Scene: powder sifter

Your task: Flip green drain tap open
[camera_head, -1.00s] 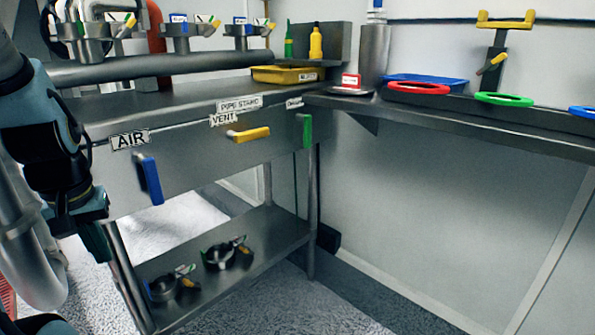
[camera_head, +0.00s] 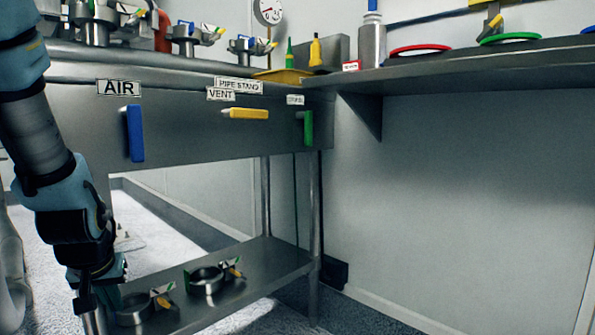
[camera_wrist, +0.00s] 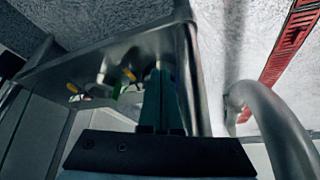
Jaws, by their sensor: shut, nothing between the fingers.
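The green tap handle (camera_head: 308,128) hangs straight down at the right end of the steel bench's front panel, under a small white label (camera_head: 295,100) too small to read. My gripper (camera_head: 92,318) is at the lower left, pointing down near the bench's left front leg, well to the left of and below the green handle, and not touching it. In the wrist view my fingers (camera_wrist: 161,95) are together and empty. The green handle cannot be made out clearly there.
On the same panel are a blue handle (camera_head: 134,133) hanging down under AIR and a yellow handle (camera_head: 247,113) lying level by VENT. Several clamps, including one ring clamp (camera_head: 205,281), sit on the lower shelf (camera_head: 265,255). A side shelf (camera_head: 450,62) juts out at right.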

